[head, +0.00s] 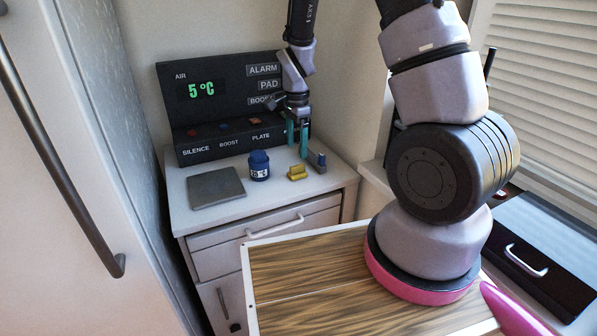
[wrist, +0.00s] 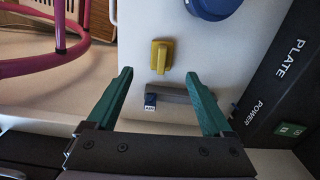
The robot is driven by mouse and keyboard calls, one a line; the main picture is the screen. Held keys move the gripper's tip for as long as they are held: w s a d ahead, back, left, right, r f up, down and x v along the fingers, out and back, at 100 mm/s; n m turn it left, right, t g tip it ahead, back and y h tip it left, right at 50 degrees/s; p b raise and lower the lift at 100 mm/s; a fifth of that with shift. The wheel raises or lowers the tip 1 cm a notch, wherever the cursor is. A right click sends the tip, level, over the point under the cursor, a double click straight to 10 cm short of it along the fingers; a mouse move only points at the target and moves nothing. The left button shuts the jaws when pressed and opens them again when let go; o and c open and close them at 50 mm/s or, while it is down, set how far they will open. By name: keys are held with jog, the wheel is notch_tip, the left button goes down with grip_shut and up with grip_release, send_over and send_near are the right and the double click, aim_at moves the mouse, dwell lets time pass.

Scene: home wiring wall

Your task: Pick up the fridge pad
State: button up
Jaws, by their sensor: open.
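My gripper (head: 297,148) is open and empty, with teal fingers pointing down above the back right of the white cabinet top. In the wrist view its fingers (wrist: 160,76) are spread on either side of a small grey block with a blue end (wrist: 178,95). This block also shows in the head view (head: 317,161), just right of the gripper, and I see no contact. A yellow block with a raised grip (head: 297,173) is in front; it shows beyond the fingertips in the wrist view (wrist: 162,55). No piece is marked as the fridge pad, so I cannot tell which it is.
A dark control panel (head: 222,90) stands behind, reading 5 °C. A blue jar (head: 259,165) and a flat grey plate (head: 216,187) sit to the left on the cabinet top (head: 225,212). A wood-topped surface (head: 310,275) is in front.

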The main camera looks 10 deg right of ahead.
aim_at(297, 167)
jog(key=f, duration=0.8)
jog(key=shift+w+d+f, duration=0.1)
jog(key=shift+w+f, duration=0.1)
jog(key=shift+f, duration=0.05)
grip_shut()
notch_tip(297, 167, up, 10)
jog(key=shift+r, duration=0.1)
dwell(0.3)
